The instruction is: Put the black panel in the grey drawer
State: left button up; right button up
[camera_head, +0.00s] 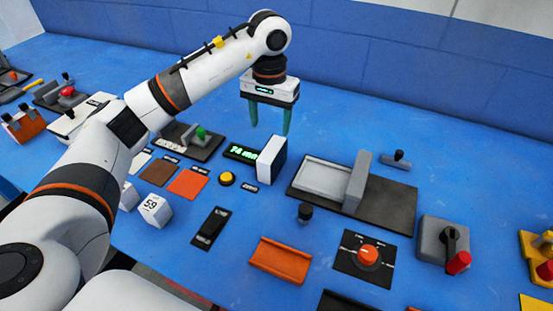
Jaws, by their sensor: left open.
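My left gripper (270,124) hangs from the wrist at the upper middle. Its two teal fingers point down, apart and empty, above the table behind the digital display. A grey drawer-like unit (324,176) with an upright grey plate sits on a dark base to the right of the gripper. A black piece (346,301) is cut off by the bottom edge; it may be the black panel, but I cannot tell for sure. My right gripper is out of view.
A white box (271,159) stands beside the display (240,153). A blue wall (400,65) borders the table behind.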

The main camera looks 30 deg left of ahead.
aim_at(272, 148)
pick_arm(q)
notch_tip(272, 148, down, 5)
jog(key=shift+f, duration=0.2)
jog(key=shift+s+d+f+p, duration=0.15)
jog(key=shift+f+p, duration=0.15)
jog(key=shift+f, duration=1.1)
jog(key=shift+s+d+f+p, duration=0.15)
jog(key=shift+f+p, duration=0.1)
jog(key=shift+f, duration=1.1)
jog(key=shift+c, duration=0.2)
jog(key=shift+w, duration=0.1)
jog(key=c, duration=1.1)
